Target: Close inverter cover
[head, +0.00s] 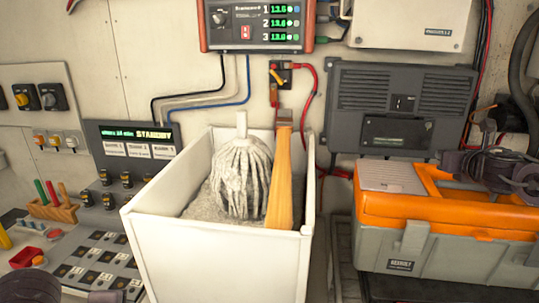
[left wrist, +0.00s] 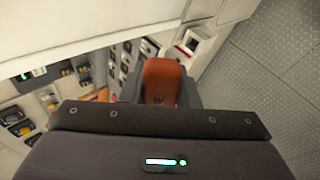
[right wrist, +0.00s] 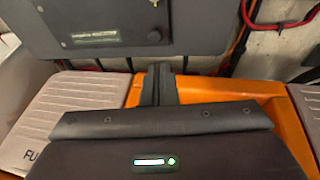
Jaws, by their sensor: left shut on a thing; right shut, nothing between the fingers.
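A dark grey vented wall unit (head: 400,105), which looks like the inverter, is mounted at the back right. A small labelled panel (head: 385,133) sits low on its front; I cannot tell whether its cover is fully closed. Its lower part also shows in the right wrist view (right wrist: 110,22). My right gripper (right wrist: 160,82) is shut and empty, over an orange-and-grey toolbox and apart from the unit; it also shows at the right of the head view (head: 450,162). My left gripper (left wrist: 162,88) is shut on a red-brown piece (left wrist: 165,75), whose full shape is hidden.
A white bin (head: 220,255) with a mop head (head: 240,180) and wooden handle (head: 281,180) stands in the middle. The toolbox (head: 440,245) fills the lower right. A switch panel (head: 95,265) is at left. Red cables hang beside the unit.

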